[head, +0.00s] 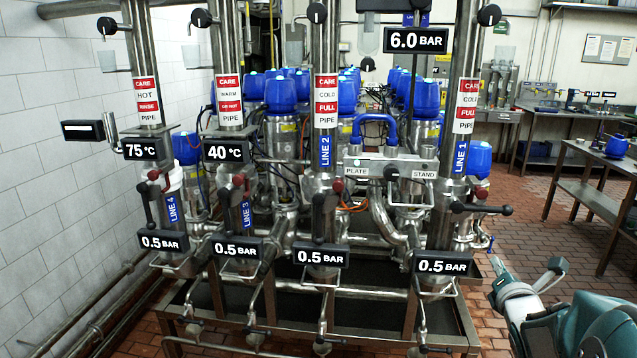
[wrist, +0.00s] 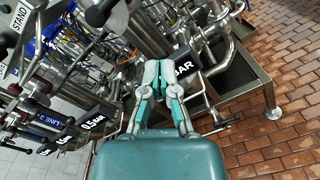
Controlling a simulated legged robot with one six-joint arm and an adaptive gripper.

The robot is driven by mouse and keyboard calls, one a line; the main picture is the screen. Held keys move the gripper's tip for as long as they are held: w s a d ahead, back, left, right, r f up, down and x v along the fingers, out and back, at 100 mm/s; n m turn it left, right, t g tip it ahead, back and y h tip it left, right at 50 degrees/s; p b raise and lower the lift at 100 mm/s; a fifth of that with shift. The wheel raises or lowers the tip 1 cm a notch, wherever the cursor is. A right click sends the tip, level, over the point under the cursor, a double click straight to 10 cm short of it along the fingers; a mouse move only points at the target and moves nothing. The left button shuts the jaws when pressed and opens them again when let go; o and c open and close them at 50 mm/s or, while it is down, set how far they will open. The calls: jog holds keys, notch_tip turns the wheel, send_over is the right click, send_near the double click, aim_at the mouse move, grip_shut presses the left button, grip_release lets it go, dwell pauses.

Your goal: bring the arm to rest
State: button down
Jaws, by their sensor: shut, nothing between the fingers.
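My gripper (wrist: 163,76) is in the middle of the wrist view, with its teal and grey fingers drawn together and nothing between them. Behind the fingertips in that view are steel pipework and a black label ending in "BAR" (wrist: 185,66), partly covered by the gripper. I cannot tell the exact gap to them. In the head view my arm comes in at the lower right, reaching toward the right side of the valve stand, and my gripper (head: 498,272) shows small at its end, near the right-hand pipe column.
The valve rack (head: 450,332) has several steel pipes, black-handled valves and pressure labels, close to my arm's left. A black lever (head: 482,208) sticks out toward the right. A steel table (head: 595,195) stands at the right. Brick floor (head: 535,225) between is open.

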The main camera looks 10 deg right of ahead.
jog(key=s+a+m+g+y, duration=0.1)
jog(key=s+a+m+g, duration=0.2)
jog(key=a+m, duration=0.4)
jog(key=s+a+m+g, duration=0.2)
jog(key=s+a+m, duration=0.1)
jog(key=a+m, duration=0.35)
jog(key=s+a+f+m+g+y, duration=0.3)
jog(key=s+a+m+g, duration=0.3)
jog(key=s+a+m, duration=0.6)
jog(key=s+a+y, duration=0.1)
jog(key=s+a, duration=0.1)
jog(key=s, duration=0.2)
jog(key=shift+s+a+y, duration=0.2)
jog(key=shift+a+y, duration=0.1)
jog(key=shift+a, duration=0.1)
